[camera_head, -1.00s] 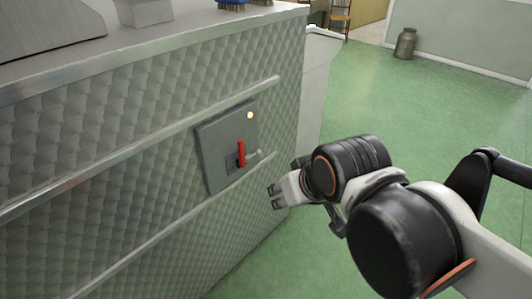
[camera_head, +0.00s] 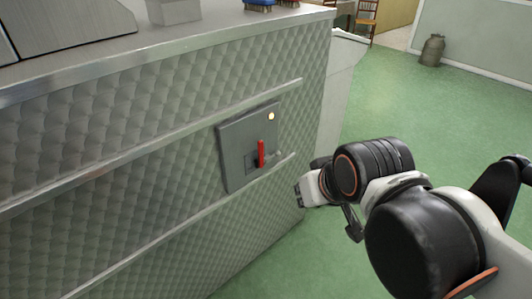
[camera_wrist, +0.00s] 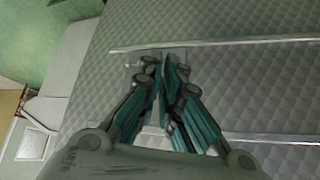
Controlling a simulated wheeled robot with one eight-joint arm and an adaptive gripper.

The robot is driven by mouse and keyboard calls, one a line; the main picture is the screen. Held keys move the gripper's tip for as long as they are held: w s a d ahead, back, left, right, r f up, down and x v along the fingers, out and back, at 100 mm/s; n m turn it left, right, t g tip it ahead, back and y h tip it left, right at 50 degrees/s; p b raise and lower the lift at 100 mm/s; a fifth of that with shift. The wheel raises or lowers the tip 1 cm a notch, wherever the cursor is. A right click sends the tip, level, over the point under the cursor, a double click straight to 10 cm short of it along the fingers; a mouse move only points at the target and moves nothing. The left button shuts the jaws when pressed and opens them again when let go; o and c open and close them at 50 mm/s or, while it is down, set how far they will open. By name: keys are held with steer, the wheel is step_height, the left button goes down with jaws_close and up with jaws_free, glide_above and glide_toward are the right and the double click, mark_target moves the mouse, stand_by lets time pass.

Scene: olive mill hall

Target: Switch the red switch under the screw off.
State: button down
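The red switch (camera_head: 261,153) is a small upright lever on a grey plate (camera_head: 235,135) on the quilted metal side of the machine. A small pale lit lamp (camera_head: 271,116) sits above it on the plate. My gripper (camera_head: 299,192) is right of and a little below the switch in the head view, apart from it. In the wrist view, its teal-padded fingers (camera_wrist: 166,62) run together at the tips and look shut, with nothing seen between them. The red switch cannot be made out in the wrist view. I cannot pick out the screw for sure.
Metal rails (camera_head: 160,137) run along the quilted side (camera_head: 110,150) above and below the plate. Green floor (camera_head: 420,110) is open to the right. A milk can (camera_head: 432,50) and a chair (camera_head: 367,22) stand far back.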

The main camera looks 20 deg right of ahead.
steer(key=w+a+r+m+g+y+p, duration=0.1)
steer(key=w+a+r+m+g+y, duration=0.2)
steer(key=w, duration=1)
steer(key=m+y+p, duration=0.1)
steer(key=y, duration=0.6)
glide_above(259, 155)
steer(key=s+d, duration=0.2)
steer(key=d, duration=0.2)
step_height(259, 155, down, 4)
steer(key=f, duration=0.1)
steer(key=w+d+f+t+y+p, duration=0.1)
steer(key=w+d+f+y, duration=0.4)
steer(key=d+f, duration=0.45)
steer(key=s+d+f+y, duration=0.1)
steer(key=s+d+f, duration=0.1)
steer(key=d+f, duration=0.3)
steer(key=shift+s+f+t+y, duration=0.15)
steer(key=shift+f+t+y, duration=0.1)
steer(key=shift+t+y, duration=0.15)
steer(key=shift+a, duration=0.1)
steer(key=shift+s+a+b+x, duration=0.15)
steer(key=shift+s+b+x, duration=0.45)
steer(key=shift+x, duration=1.55)
steer(key=shift+s+a+b+x, duration=0.25)
steer(key=shift+b+x, duration=0.7)
steer(key=shift+x, duration=1.15)
steer(key=shift+s+a+b+x, duration=0.1)
steer(key=shift+s+b+x, duration=0.55)
steer(key=shift+x, duration=1.5)
